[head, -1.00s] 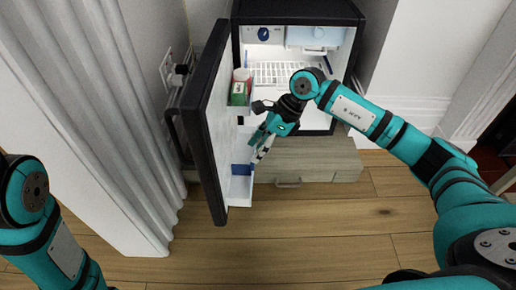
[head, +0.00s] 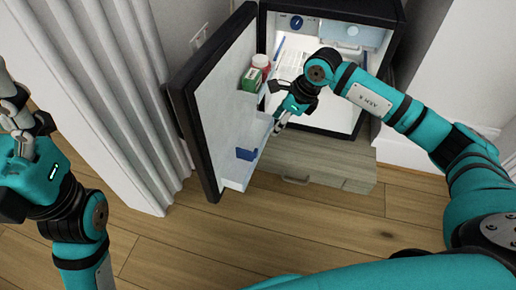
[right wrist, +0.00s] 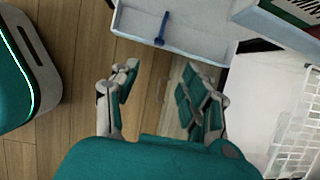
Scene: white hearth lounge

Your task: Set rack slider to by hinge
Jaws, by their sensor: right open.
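The rack slider is a small blue piece (head: 246,154) on the white lower rack (head: 237,182) of the open fridge door (head: 205,110). It sits along the rack, nearer the door's free edge than its hinge side. In the right wrist view the slider (right wrist: 162,30) stands across the rack (right wrist: 200,42), left of its middle. My right gripper (head: 279,126) is beside the rack toward the fridge interior, apart from the slider. In its wrist view the right fingers (right wrist: 160,85) are spread and empty. My left gripper (head: 15,115) is at the far left, its finger gap unclear.
A white wire rack (right wrist: 298,130) is inside the fridge. A drawer unit (head: 320,165) is below. A pale curtain (head: 125,90) hangs left; the wooden floor in front is clear.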

